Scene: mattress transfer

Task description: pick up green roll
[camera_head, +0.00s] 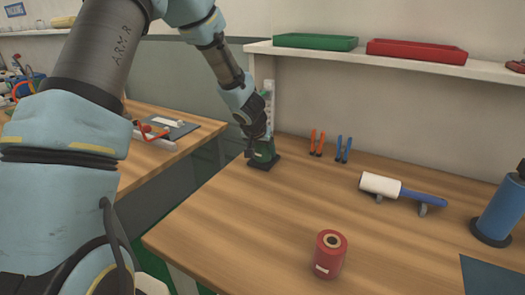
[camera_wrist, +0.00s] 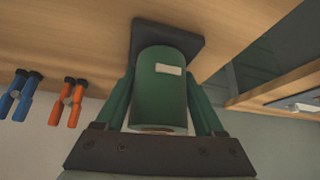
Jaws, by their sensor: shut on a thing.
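The green roll (camera_wrist: 160,95) is a dark green cylinder with a small pale label, seen large in the wrist view. My gripper (camera_wrist: 160,100) has a green finger on each side of it and is shut on it. In the head view the green roll (camera_head: 265,150) stands at the back left of the wooden table, at or on a small dark square base (camera_head: 264,163). My gripper (camera_head: 258,140) reaches it from above and partly hides it. I cannot tell whether the roll touches the base.
A red roll (camera_head: 330,255) stands near the table's front. Orange pliers (camera_head: 317,142) and blue pliers (camera_head: 344,148) stand to the right of the green roll. A lint roller (camera_head: 400,189) and a blue roll (camera_head: 500,212) are farther right. A shelf (camera_head: 400,63) with green and red trays hangs above.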

